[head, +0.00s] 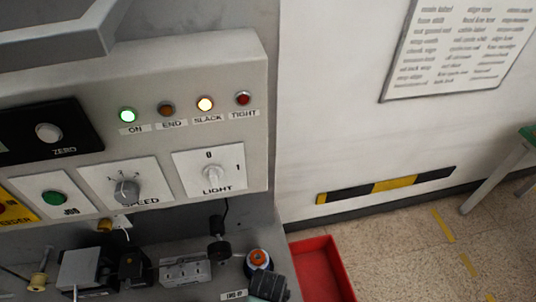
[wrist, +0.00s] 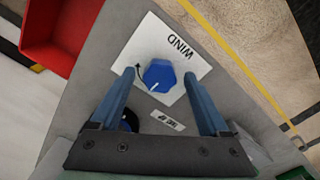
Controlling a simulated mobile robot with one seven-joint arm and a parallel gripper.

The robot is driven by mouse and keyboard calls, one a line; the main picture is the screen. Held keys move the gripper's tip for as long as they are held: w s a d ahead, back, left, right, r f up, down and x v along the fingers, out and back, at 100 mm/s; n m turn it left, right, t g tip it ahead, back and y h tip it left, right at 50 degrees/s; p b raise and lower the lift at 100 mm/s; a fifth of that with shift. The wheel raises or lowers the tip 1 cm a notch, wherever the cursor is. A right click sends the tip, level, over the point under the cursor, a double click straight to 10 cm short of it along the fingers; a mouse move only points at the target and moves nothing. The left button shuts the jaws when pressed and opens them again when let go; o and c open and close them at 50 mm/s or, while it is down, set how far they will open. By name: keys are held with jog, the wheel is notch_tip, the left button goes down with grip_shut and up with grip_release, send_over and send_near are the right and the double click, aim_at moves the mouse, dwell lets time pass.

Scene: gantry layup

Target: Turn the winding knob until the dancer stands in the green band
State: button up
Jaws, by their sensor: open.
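The winding knob (wrist: 160,74) is blue and faceted, on a white plate (wrist: 142,42) marked WIND in the wrist view. A white line on the knob points down and slightly left in that picture. My gripper (wrist: 159,78) is open, with one blue finger on each side of the knob; I cannot tell whether either touches it. On the panel in the head view, the SLACK lamp (head: 205,104) glows and the TIGHT lamp (head: 243,98) is dark red. I cannot make out the dancer or the green band.
The ON lamp (head: 128,115) is lit green; the END lamp (head: 166,109) looks dim. A speed knob (head: 126,190) and a light switch (head: 213,176) sit below. A red bin (head: 322,268) stands beside the machine. Small machine parts crowd the ledge under the panel.

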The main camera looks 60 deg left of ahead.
grip_shut()
